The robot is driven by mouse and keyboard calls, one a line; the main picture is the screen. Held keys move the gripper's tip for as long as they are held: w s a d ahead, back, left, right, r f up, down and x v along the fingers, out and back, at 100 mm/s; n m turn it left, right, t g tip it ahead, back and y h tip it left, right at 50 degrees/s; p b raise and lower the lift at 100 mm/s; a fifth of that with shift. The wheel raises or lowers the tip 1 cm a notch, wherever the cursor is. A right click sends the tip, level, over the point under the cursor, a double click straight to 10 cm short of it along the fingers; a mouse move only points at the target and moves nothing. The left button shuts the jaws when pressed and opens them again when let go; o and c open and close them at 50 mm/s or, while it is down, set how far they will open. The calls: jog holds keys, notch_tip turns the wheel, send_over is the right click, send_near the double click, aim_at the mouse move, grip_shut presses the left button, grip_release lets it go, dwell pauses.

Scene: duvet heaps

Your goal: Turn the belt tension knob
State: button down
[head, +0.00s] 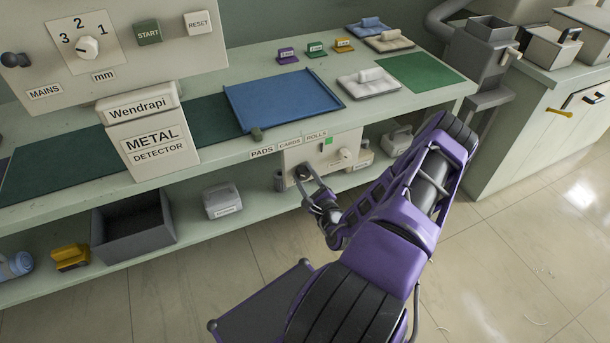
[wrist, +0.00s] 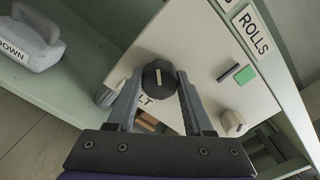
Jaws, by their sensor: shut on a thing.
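The belt tension knob (wrist: 158,76) is round and dark with a pale pointer line. It sits on a cream panel (wrist: 185,35), beside a partly hidden label (wrist: 146,99) showing the letters "LT". In the wrist view my gripper (wrist: 160,82) has one finger on each side of the knob and is shut on it. In the head view the panel (head: 325,150) hangs under the bench's front edge, and the knob (head: 302,172) is at its lower left. My gripper (head: 311,184) reaches it from the front, partly covering it.
A green button (wrist: 244,75), a dark slot and a cream knob (wrist: 232,122) share the panel. The "ROLLS" label (wrist: 251,28) is above. On the lower shelf are a grey bin (head: 135,253) and a grey handled weight (head: 222,201). Floor (head: 500,270) at the right is mostly clear.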

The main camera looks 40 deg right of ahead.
jog(key=m+p, duration=0.1)
jog(key=m, duration=0.3)
jog(key=shift+p, duration=0.3)
jog(key=m+p, duration=0.1)
jog(key=m, duration=0.3)
jog(key=shift+m, duration=0.3)
jog(key=m+p, duration=0.1)
jog(key=m, duration=0.3)
jog(key=shift+m, duration=1.8)
jog(key=shift+c, duration=1.5)
grip_release()
